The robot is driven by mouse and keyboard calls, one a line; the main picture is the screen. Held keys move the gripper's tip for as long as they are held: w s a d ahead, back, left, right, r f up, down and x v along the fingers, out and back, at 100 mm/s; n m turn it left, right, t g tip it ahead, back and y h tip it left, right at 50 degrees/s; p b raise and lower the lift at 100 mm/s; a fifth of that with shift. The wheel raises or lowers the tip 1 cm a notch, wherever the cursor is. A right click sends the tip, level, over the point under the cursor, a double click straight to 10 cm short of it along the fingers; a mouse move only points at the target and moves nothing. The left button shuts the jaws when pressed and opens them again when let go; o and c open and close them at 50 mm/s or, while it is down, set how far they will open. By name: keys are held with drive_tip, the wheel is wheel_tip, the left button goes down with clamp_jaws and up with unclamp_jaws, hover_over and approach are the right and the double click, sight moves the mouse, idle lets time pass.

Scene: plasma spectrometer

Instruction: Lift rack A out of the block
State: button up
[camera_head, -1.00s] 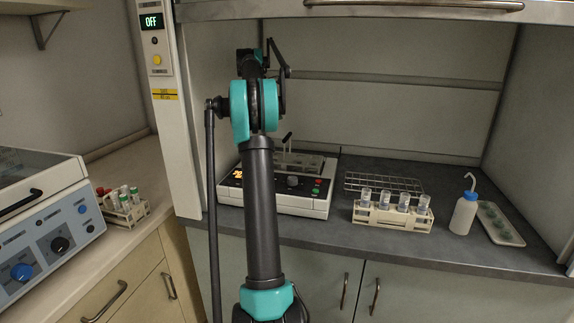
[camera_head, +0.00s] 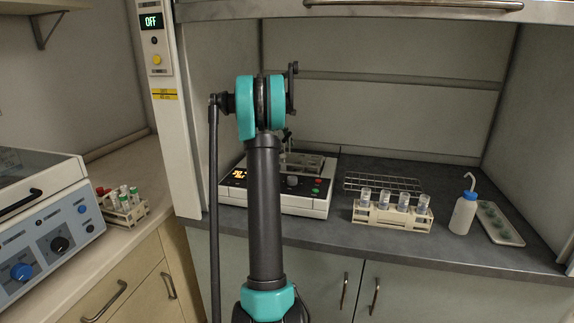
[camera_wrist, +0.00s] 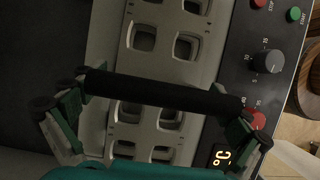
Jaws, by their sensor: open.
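The heating block (camera_head: 290,191) stands on the hood bench, with an amber display and knob on its front. A pale rack (camera_wrist: 122,75) with square openings sits in it, seen from above in the wrist view; its letter is not readable. A thick black bar (camera_wrist: 160,90), which looks like the rack's handle, crosses over the openings. My gripper (camera_wrist: 158,112) is open above the block, one finger near each end of the bar. I cannot tell whether the fingers touch it. In the head view my arm mostly hides the gripper and part of the block.
Right of the block are an empty wire rack (camera_head: 383,180), a beige rack of capped vials (camera_head: 392,219), a wash bottle (camera_head: 464,212) and a tray (camera_head: 499,225). The hood's left post (camera_head: 172,120) stands close to my arm. A tube rack (camera_head: 127,214) stands farther left.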

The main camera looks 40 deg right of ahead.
drive_tip(key=shift+c, duration=0.2)
drive_tip(key=c, duration=1.7)
drive_tip(key=shift+c, duration=0.3)
